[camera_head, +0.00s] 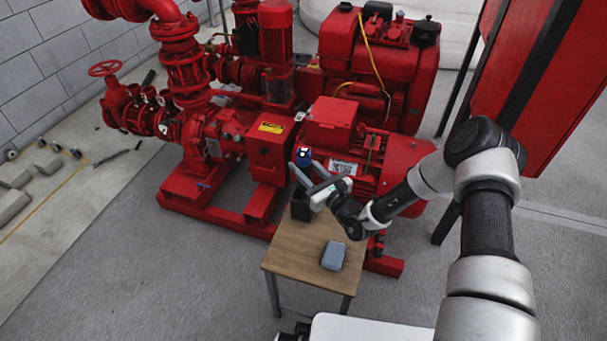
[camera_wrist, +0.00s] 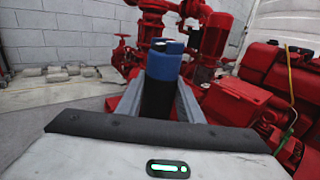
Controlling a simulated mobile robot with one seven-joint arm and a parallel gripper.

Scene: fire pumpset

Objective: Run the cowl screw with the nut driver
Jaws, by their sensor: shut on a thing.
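My gripper (camera_head: 306,171) is shut on the nut driver (camera_head: 303,155), a tool with a blue and black handle. In the wrist view the nut driver (camera_wrist: 163,68) stands between the two grey fingers of my gripper (camera_wrist: 160,95), its blue part upward and black part lower. The gripper is above the small wooden table, in front of the red motor (camera_head: 358,160) of the pumpset. The nut driver's working end is hidden. I cannot make out the cowl screw in either view.
The wooden table (camera_head: 290,255) bears a black open holder (camera_head: 301,206) below the gripper and a grey-blue box (camera_head: 333,256). Red pump pipes (camera_head: 185,75) and an engine (camera_head: 375,60) stand behind. A red cabinet (camera_head: 535,80) is at right.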

